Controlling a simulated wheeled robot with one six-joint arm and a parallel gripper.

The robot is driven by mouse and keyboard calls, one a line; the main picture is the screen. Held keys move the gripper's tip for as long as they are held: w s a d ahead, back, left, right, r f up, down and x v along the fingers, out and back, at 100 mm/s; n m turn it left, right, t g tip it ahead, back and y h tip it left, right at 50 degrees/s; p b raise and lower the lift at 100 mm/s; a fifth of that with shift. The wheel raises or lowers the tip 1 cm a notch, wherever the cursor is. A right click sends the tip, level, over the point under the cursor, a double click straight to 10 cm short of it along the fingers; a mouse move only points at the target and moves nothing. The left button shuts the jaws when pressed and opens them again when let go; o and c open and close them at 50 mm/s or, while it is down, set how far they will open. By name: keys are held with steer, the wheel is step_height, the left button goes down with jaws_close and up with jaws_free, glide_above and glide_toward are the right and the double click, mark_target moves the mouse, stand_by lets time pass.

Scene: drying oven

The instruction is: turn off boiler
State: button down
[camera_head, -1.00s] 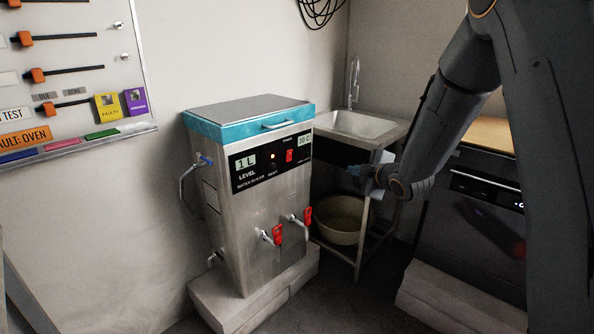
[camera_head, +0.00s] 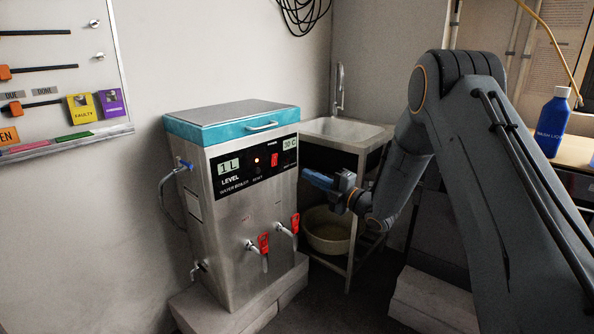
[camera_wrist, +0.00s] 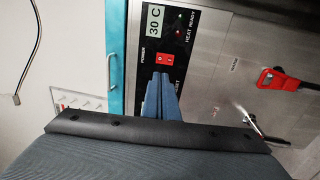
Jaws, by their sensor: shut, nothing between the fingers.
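The boiler (camera_head: 236,235) is a steel box with a teal-edged lid and a black control panel (camera_head: 228,186). The panel has a "1 L" level display, a "30 C" display, a lit orange light and a red power switch (camera_head: 274,160). In the wrist view, the red switch (camera_wrist: 165,64) sits under the word POWER, beside the "30 C" display. My gripper (camera_head: 306,177) is shut and empty, with blue fingers pointing at the panel from the right. In the wrist view, the blue fingertips (camera_wrist: 160,78) lie just below the switch; I cannot tell whether they touch the panel.
Two red-handled taps (camera_head: 264,243) stick out from the boiler's front below the panel. A sink (camera_head: 345,131) stands behind, with a basin (camera_head: 326,236) beneath it. A blue bottle (camera_head: 553,122) stands on the counter at right. A whiteboard (camera_head: 60,60) hangs at left.

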mark_target(275, 157)
steer(key=x, duration=1.3)
steer(key=shift+a+b, duration=0.1)
steer(key=shift+b, duration=0.2)
